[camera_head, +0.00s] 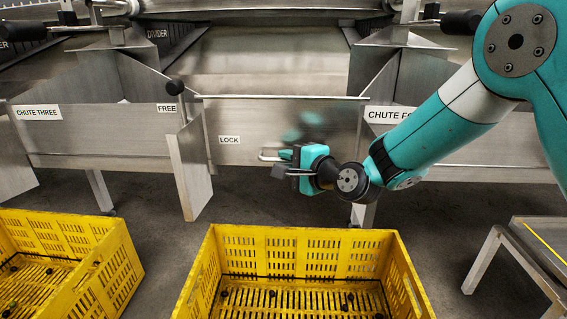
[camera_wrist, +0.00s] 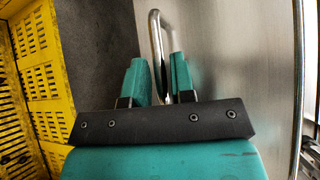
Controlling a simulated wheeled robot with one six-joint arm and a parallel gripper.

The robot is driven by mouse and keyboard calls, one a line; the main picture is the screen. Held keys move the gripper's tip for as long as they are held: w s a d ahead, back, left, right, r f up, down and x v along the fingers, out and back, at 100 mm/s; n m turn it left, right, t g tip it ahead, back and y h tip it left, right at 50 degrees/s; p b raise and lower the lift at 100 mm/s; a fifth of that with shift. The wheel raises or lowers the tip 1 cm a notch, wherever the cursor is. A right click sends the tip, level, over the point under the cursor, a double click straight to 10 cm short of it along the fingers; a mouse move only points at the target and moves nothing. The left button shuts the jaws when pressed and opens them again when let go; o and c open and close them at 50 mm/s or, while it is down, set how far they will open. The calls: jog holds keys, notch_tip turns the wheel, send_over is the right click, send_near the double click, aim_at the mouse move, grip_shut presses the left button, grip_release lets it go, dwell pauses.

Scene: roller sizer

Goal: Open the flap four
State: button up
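A steel flap panel (camera_head: 250,120) with a LOCK label (camera_head: 229,140) hangs upright in the middle of the head view. A plate just right of it is lettered "CHUTE FO", with the rest behind my arm. A bent-rod handle (camera_head: 268,154) is on the panel's lower part. My gripper (camera_head: 288,156) is at this handle. In the wrist view, the handle (camera_wrist: 155,45) passes between my two fingers (camera_wrist: 158,80), which stand apart with gaps beside the rod. The panel face also fills the wrist view's right side (camera_wrist: 240,60).
A black-knobbed lever (camera_head: 175,87) stands at the panel's upper left, near a FREE label (camera_head: 167,108). A yellow crate (camera_head: 305,240) is on the floor below my gripper. Another yellow crate (camera_head: 125,255) is at left. A metal stand (camera_head: 490,262) is at lower right.

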jog(key=shift+x, duration=0.9)
jog(key=shift+c, duration=0.4)
grip_shut()
jog(key=shift+s, duration=0.1)
